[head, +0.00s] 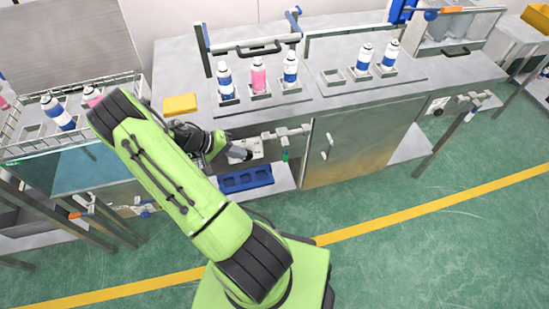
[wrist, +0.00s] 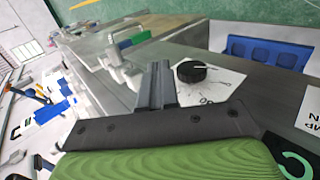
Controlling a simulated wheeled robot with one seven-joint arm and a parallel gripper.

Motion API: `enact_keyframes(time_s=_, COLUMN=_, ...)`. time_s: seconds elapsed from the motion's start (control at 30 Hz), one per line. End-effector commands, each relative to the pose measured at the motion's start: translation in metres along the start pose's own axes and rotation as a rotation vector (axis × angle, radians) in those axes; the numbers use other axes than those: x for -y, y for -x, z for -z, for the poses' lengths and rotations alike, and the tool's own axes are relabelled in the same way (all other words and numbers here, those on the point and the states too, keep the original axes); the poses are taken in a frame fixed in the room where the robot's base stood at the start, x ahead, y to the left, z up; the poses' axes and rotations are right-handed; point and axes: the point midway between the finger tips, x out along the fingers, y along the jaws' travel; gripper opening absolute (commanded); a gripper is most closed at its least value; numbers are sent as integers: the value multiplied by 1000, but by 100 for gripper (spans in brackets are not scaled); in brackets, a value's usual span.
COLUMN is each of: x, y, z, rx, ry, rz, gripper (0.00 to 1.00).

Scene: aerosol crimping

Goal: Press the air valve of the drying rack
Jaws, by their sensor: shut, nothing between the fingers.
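My gripper (head: 243,154) is shut and empty, in front of the counter below the spray cans. In the wrist view its closed fingers (wrist: 158,86) point toward a white panel with a round black knob (wrist: 191,71); a gap seems to remain, but contact cannot be judged. A metal valve fitting with a green tip (head: 285,156) sits on the counter front, just right of my gripper. A green part also shows in the wrist view (wrist: 132,40). A wire rack (head: 20,122) with cans stands at the left. Which valve belongs to the drying rack is not clear.
A blue tray (head: 246,180) lies on a low shelf below my gripper. Spray cans stand in holders on the counter (head: 310,98), with a yellow block (head: 180,104) at left. Another metal fitting (head: 474,99) projects at the right. The green floor is open in front.

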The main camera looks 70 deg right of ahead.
Motion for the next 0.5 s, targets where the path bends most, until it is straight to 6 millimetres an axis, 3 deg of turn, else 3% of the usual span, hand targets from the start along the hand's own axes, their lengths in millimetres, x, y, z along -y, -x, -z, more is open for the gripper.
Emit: enact_keyframes(time_s=0.5, x=-4, y=-114, z=-1, rx=3, ry=-3, rz=-1, gripper=0)
